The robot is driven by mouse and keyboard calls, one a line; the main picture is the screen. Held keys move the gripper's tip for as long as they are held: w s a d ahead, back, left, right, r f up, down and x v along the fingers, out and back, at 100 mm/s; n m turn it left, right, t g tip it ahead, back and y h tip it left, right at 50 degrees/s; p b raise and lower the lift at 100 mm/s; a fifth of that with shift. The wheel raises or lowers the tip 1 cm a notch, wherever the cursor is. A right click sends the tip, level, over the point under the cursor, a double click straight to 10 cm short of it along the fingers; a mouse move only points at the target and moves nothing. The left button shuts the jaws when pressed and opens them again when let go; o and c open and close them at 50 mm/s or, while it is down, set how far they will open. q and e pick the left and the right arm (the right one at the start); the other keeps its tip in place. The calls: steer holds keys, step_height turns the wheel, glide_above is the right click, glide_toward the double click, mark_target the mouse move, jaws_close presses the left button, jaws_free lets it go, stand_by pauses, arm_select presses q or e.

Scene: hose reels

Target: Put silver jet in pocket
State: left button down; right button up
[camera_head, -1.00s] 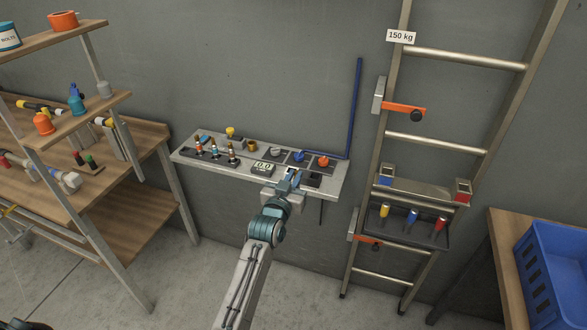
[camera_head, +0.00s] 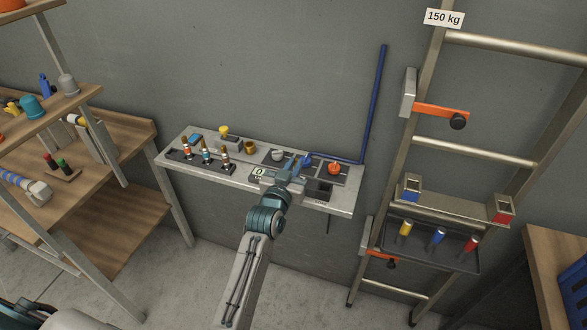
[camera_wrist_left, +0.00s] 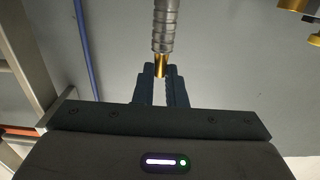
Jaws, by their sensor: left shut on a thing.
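My left gripper (camera_head: 296,166) is over the right part of the wall shelf (camera_head: 176,161), near the dark pocket tray (camera_head: 349,179). In the left wrist view its fingers (camera_wrist_left: 161,84) are shut on the brass-coloured end of a ribbed silver piece, the silver jet (camera_wrist_left: 163,30). The jet runs up out of that picture. The head view does not show the jet clearly. A dark square pocket (camera_head: 324,190) is open at the tray's front right. A grey piece (camera_head: 277,155) and an orange piece (camera_head: 334,168) sit in the tray. My right gripper is not in view.
Several small nozzles (camera_head: 206,152) stand in a rack on the shelf's left. A yellow-topped piece (camera_head: 224,131) and a brass cup (camera_head: 250,148) are behind. A blue pipe (camera_head: 376,100) rises at the shelf's right, beside the ladder (camera_head: 460,146).

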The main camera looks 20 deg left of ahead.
arm_select(q)
steer(key=shift+w+f, duration=0.35)
steer(key=shift+f, duration=0.45)
steer(key=c, duration=1.8)
jaws_free()
steer(key=shift+w+a, duration=0.1)
steer(key=shift+a, duration=0.05)
steer(key=o, duration=0.3)
steer(key=shift+r, duration=0.1)
steer(key=s+b, duration=0.3)
steer(key=s, duration=0.9)
steer(key=shift+s+a, duration=0.15)
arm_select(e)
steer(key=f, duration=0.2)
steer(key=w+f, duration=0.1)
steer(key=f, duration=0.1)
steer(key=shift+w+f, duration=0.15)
